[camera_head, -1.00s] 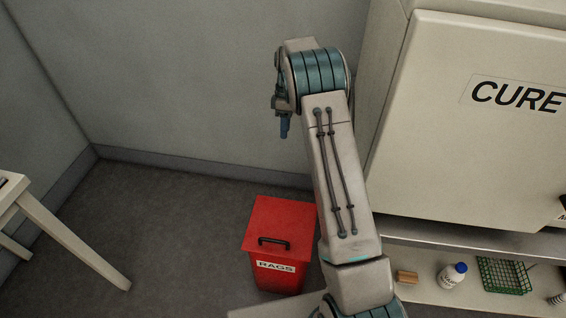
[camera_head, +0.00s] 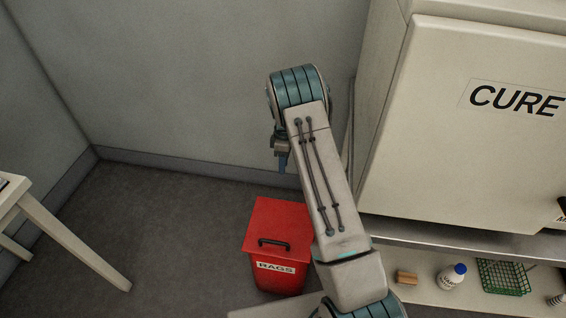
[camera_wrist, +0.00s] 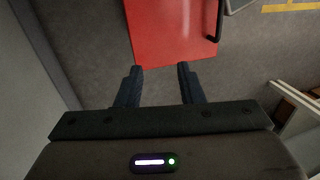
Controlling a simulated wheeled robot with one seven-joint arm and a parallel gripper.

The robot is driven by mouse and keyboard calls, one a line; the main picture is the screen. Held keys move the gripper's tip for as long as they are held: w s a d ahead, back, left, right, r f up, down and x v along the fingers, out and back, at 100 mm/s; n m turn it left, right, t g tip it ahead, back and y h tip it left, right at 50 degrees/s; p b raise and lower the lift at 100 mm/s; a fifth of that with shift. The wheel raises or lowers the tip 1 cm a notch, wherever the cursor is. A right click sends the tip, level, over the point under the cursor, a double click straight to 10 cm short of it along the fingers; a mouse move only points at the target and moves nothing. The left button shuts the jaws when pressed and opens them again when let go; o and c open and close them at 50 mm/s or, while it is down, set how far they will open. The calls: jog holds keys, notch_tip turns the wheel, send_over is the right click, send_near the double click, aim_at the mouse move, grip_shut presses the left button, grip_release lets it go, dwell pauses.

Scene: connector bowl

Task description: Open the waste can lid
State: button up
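The red waste can (camera_head: 279,276) stands on the floor, with a white RAGS label on its front. Its flat red lid (camera_head: 279,222) is closed and carries a dark handle (camera_head: 274,242) near the front edge. In the wrist view the red lid (camera_wrist: 168,30) is ahead of my fingers, and the handle (camera_wrist: 218,20) is at its right edge. My gripper (camera_wrist: 160,72) is open and empty, its two dark fingers apart and not touching the lid. In the head view my gripper (camera_head: 283,163) hangs beyond and above the can, partly hidden by my arm.
A large cabinet marked CURE (camera_head: 470,130) stands right of my arm. A shelf below it holds a white bottle (camera_head: 451,277), a green rack (camera_head: 502,277) and a small brown block (camera_head: 407,277). A white table (camera_head: 60,235) is at the left. Floor between table and can is clear.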

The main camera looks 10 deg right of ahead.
grip_shut()
dwell(1.3)
grip_release()
jog(key=v, duration=1.4)
jog(key=shift+f, duration=0.1)
